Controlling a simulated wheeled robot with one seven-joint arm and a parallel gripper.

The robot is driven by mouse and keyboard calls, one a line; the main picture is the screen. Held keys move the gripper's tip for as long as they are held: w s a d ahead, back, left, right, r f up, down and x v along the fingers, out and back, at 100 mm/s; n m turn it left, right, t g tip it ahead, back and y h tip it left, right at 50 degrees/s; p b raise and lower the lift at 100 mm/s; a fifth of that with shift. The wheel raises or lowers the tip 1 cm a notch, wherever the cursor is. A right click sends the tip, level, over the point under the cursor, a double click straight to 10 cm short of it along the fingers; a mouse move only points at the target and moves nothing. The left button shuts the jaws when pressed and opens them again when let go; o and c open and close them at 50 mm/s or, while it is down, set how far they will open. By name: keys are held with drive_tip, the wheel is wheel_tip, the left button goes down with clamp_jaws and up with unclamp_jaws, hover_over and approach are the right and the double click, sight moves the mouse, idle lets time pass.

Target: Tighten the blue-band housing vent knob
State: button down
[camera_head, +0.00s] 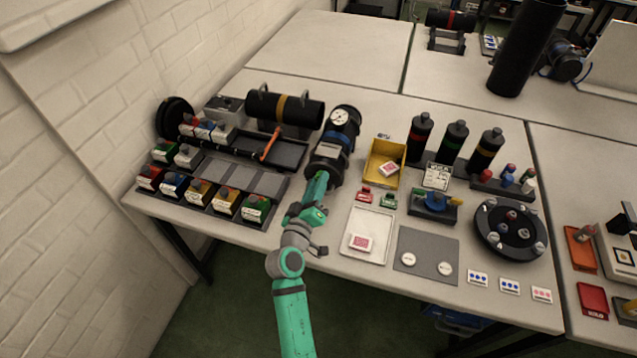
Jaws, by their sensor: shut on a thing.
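The blue-band housing (338,138) is a dark cylinder with a blue band and a round white gauge on its far end. It lies on the table, with its near end toward me. My gripper (322,175) is at the near, lower end of this housing, in line with it. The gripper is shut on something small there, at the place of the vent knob. The knob itself is hidden behind the gripper, and the fingertips are too small to make out clearly.
A yellow-band cylinder (262,107) lies at the back left, beside a dark tray (290,152) holding an orange-handled tool. A yellow bin (373,171) stands close to the right. A white tray (384,218) and a grey mat (437,238) lie at the front right.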

drive_tip(key=m, duration=1.2)
drive_tip(key=shift+f, duration=0.1)
drive_tip(key=shift+m, duration=0.3)
idle(0.3)
drive_tip(key=c, duration=1.6)
unclamp_jaws()
drive_tip(key=shift+o, duration=0.2)
drive_tip(key=shift+a, duration=0.1)
drive_tip(key=v, duration=1)
drive_tip(key=shift+s, duration=0.4)
drive_tip(key=shift+w+a, duration=0.1)
